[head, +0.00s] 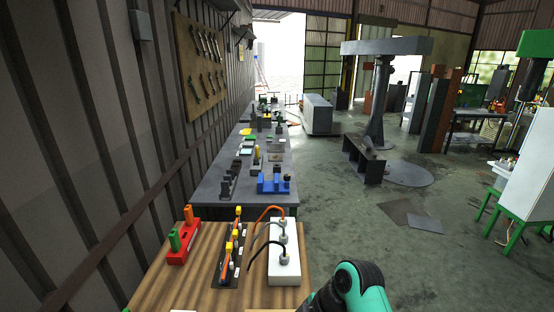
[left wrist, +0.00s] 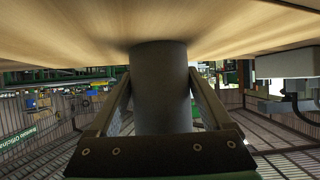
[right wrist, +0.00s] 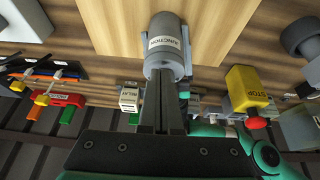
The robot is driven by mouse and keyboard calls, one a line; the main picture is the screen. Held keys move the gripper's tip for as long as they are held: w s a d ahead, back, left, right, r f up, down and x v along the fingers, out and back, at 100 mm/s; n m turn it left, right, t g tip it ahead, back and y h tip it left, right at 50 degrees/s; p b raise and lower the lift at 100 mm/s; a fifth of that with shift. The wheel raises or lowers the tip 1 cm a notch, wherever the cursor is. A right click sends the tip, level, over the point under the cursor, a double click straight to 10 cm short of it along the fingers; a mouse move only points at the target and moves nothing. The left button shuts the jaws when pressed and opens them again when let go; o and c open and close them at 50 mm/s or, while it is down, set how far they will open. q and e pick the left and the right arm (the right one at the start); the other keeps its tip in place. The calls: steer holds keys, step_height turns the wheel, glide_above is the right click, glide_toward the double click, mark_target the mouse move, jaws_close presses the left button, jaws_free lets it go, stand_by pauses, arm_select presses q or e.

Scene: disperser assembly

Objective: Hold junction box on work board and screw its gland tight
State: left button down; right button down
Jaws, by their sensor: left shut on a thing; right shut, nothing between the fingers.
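In the right wrist view a grey, rounded junction box (right wrist: 166,48) with a white label reading roughly "JUNCTION" stands against the wooden work board (right wrist: 110,25). My right gripper (right wrist: 165,85) is shut and empty, its tips right at the box's near end; I cannot tell if they touch. In the left wrist view my left gripper (left wrist: 160,95) is shut on a dark upright cylinder (left wrist: 160,75) that meets the wooden surface. I cannot tell whether this cylinder is the junction box. The gland cannot be made out for certain. The head view shows neither gripper.
A yellow stop-button block (right wrist: 244,86) and relay block (right wrist: 130,98) stand near my right gripper.

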arm_select(q)
steer(key=shift+s+d+f, duration=0.1)
steer(key=shift+f, duration=0.1)
arm_select(e)
steer(key=shift+s+a+f, duration=0.1)
steer(key=shift+s+a, duration=0.1)
steer(key=shift+a, duration=0.55)
steer(key=shift+s, duration=0.45)
stand_by(0.5)
stand_by(0.3)
steer(key=shift+d, duration=0.45)
step_height(320, 180, up, 6)
stand_by(0.3)
steer(key=shift+a, duration=0.1)
